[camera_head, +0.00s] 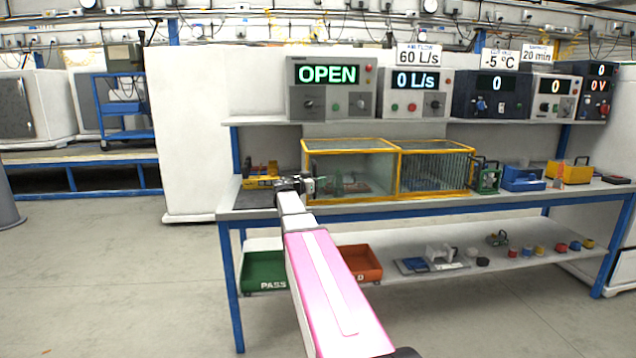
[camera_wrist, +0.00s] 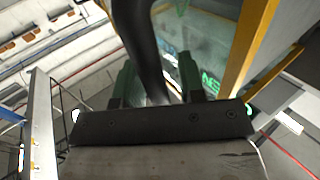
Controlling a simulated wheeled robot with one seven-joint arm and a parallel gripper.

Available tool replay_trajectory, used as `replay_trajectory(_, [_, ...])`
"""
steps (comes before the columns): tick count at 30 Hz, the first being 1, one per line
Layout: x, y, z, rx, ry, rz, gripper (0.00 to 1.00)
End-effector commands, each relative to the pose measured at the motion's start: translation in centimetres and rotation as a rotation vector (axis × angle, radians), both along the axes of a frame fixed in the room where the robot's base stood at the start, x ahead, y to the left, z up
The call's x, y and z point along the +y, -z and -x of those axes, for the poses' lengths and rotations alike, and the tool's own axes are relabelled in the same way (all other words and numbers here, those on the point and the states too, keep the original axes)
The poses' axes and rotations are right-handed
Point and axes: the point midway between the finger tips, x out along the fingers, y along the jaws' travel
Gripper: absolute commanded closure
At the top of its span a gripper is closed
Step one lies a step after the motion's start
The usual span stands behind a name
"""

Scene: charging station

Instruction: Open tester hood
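The tester hood (camera_head: 352,144) is a clear box section with a yellow frame, on the left of the bench top. It looks closed. Its glass and yellow edge (camera_wrist: 247,50) fill the upper right of the wrist view. My gripper (camera_head: 312,186) is at the hood's left front side. In the wrist view my gripper (camera_wrist: 157,78) has its two green fingers apart. A black curved bar (camera_wrist: 140,40), apparently a handle, runs down between them, with a gap to the right finger. Whether the left finger touches it is unclear.
A second yellow-framed section (camera_head: 435,168) adjoins the hood on the right. A yellow device (camera_head: 262,178) sits left of the hood. A shelf (camera_head: 400,121) above carries instruments, including an OPEN display (camera_head: 327,75). Green (camera_head: 263,272) and orange (camera_head: 361,263) bins are below the bench (camera_head: 500,200).

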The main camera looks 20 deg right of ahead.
Motion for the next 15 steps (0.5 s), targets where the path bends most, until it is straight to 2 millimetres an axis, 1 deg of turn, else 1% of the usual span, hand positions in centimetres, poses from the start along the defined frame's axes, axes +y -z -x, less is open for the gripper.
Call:
replay_trajectory(1, [0.0, 0.0, 0.0, 0.0, 0.0, 0.0, 0.81])
replay_trajectory(3, [0.0, 0.0, 0.0, 0.0, 0.0, 0.0, 1.0])
replay_trajectory(10, [-0.2, 0.0, 0.1, 0.0, 0.001, 0.0, 1.0])
replay_trajectory(13, [-1.0, 0.0, 0.4, 0.0, 0.003, 0.0, 1.0])
replay_trajectory(15, [-2.0, 0.0, 0.7, 0.0, 0.004, 0.0, 1.0])
